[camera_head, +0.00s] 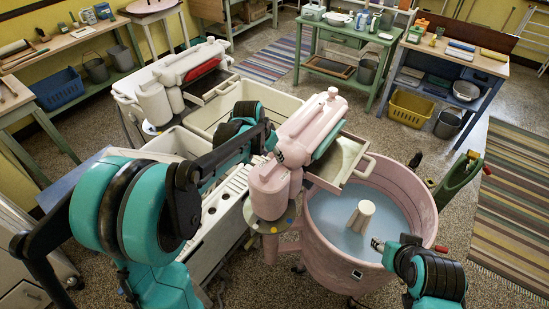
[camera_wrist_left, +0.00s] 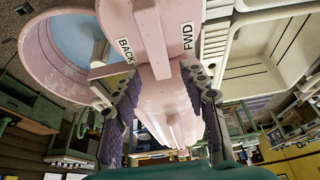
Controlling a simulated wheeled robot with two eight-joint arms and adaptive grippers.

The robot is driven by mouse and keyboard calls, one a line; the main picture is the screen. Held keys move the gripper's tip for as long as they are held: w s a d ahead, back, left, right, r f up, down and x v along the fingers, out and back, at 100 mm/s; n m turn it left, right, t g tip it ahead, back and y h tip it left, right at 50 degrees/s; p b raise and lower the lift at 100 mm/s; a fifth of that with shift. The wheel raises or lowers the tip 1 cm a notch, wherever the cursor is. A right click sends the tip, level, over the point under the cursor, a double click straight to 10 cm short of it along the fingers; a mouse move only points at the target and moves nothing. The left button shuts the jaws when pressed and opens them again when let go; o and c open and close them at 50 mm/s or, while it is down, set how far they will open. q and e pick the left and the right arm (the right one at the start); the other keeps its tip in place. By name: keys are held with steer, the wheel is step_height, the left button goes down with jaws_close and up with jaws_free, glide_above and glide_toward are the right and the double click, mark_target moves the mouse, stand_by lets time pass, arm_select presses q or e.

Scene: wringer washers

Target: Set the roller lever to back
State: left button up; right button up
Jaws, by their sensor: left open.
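The pink wringer head (camera_head: 310,130) stands beside the round pink tub (camera_head: 400,200). In the left wrist view, the pink roller lever (camera_wrist_left: 150,35) appears to lie between the BACK label (camera_wrist_left: 125,49) and the FWD label (camera_wrist_left: 188,36). Its exact setting is hard to tell. My left gripper (camera_head: 272,150) is at the near-left side of the wringer head, partly hidden by my arm. In the wrist view its open fingers (camera_wrist_left: 160,100) straddle pink parts; contact is unclear.
A drain shelf (camera_head: 345,160) juts from the wringer over the tub, which holds bluish water. A cream washer (camera_head: 185,80) with its own wringer stands behind. Workbenches (camera_head: 450,52) line the room. Striped rugs (camera_head: 515,200) lie on the floor at the right and back.

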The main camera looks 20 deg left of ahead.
mark_target(275, 161)
arm_select(q)
steer(key=x, duration=0.4)
jaws_close()
